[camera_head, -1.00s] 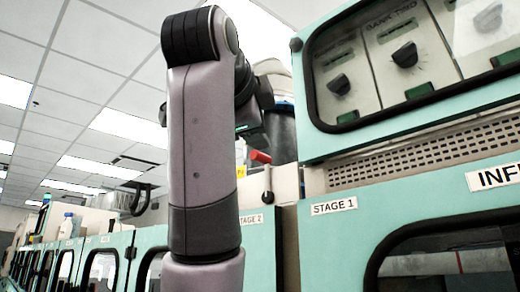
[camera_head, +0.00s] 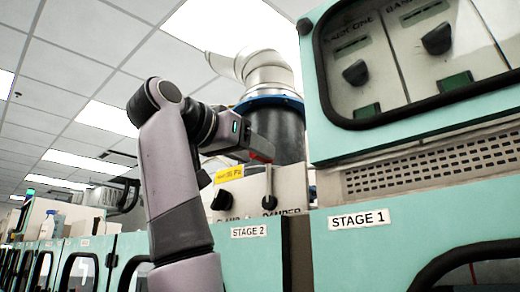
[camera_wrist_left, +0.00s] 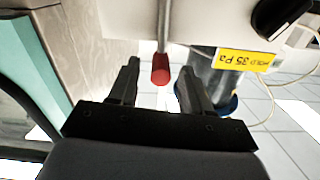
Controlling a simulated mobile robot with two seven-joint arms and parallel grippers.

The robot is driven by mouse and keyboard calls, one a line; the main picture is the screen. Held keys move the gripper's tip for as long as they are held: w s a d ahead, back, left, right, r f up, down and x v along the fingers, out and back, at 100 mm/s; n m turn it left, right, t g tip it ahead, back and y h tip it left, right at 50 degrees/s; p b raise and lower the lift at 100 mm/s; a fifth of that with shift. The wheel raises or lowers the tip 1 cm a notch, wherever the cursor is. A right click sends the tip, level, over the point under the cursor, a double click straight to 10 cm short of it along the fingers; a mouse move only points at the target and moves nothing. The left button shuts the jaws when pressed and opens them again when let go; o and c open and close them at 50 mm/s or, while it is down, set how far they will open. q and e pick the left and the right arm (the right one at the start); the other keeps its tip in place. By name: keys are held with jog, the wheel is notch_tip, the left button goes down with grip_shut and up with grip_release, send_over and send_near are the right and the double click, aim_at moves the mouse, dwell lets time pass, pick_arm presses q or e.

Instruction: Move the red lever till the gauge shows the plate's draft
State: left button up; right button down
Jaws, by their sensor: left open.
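The red lever has a red grip (camera_wrist_left: 161,68) on a thin metal rod. In the left wrist view the grip lies between the tips of my open left gripper (camera_wrist_left: 158,72), with gaps on both sides. In the head view only a bit of the red grip (camera_head: 258,156) shows below my left gripper (camera_head: 262,150), above the lever's black pivot (camera_head: 269,202). The yellow plate (camera_head: 229,173) is left of the lever; in the left wrist view the plate (camera_wrist_left: 243,60) appears upside down and reads 35 Pa. I cannot make out a gauge. My right gripper is out of view.
A black knob (camera_head: 222,201) sits below the plate on the pale panel. A dark cylinder with a blue rim (camera_head: 275,100) and a pale duct stands behind. The teal STAGE 1 cabinet (camera_head: 400,220) and windowed upper unit (camera_head: 320,100) stand close on the right.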

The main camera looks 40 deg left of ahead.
pick_arm(q)
jog(key=shift+w+d+p, duration=0.1)
jog(key=shift+w+p, duration=0.25)
jog(key=shift+w, duration=1.05)
grip_shut()
jog(key=shift+d+m, duration=0.35)
jog(key=shift+m, duration=0.15)
grip_release()
jog(key=shift+s, duration=0.1)
